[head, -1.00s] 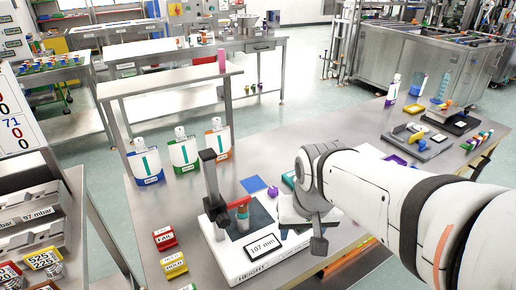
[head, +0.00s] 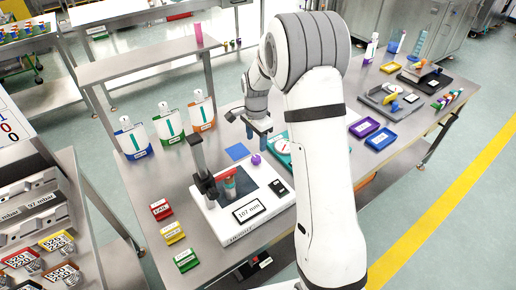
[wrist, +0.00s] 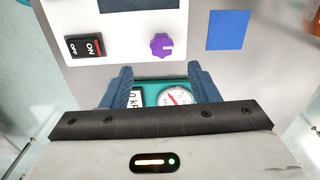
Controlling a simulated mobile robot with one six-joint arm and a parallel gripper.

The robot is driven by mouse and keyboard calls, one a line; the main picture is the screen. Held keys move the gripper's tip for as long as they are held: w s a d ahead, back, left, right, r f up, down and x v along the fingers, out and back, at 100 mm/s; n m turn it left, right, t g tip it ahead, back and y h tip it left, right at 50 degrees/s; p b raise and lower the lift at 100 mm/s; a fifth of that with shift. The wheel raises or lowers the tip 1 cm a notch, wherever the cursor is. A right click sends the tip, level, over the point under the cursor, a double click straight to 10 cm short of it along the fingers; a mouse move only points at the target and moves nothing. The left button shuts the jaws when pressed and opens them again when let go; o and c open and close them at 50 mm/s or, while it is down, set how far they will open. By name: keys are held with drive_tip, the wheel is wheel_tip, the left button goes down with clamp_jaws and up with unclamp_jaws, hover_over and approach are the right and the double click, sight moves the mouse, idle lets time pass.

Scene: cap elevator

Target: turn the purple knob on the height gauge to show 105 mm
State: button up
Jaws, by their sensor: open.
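The height gauge has a white base (head: 214,221), a dark upright column (head: 201,165) and a display (head: 249,210) that appears to read 107 mm. Its purple knob (head: 256,160) sits at the base's far corner. In the wrist view the knob (wrist: 161,45) is ribbed, with a pale mark on its right side. My gripper (head: 260,130) is beyond the knob in the head view, above the table. In the wrist view my gripper (wrist: 162,72) is open, with the knob just past the fingertips, roughly centred between them and apart from them.
A teal tray with a round dial (wrist: 176,97) lies below my fingers. A red-black ON/OFF switch (wrist: 86,46) is on the gauge base. A blue square (wrist: 228,30) lies beside the knob. Bottles (head: 168,121) stand behind; red, yellow and green blocks (head: 173,233) lie left.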

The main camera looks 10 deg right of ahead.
sight(256, 157)
drive_tip(key=shift+w+f+m, duration=0.3)
drive_tip(key=shift+w+f, duration=0.05)
drive_tip(key=shift+f, duration=0.3)
wheel_tip(256, 157, down, 7)
drive_tip(key=shift+f+p, duration=0.2)
drive_tip(key=shift+p, duration=0.7)
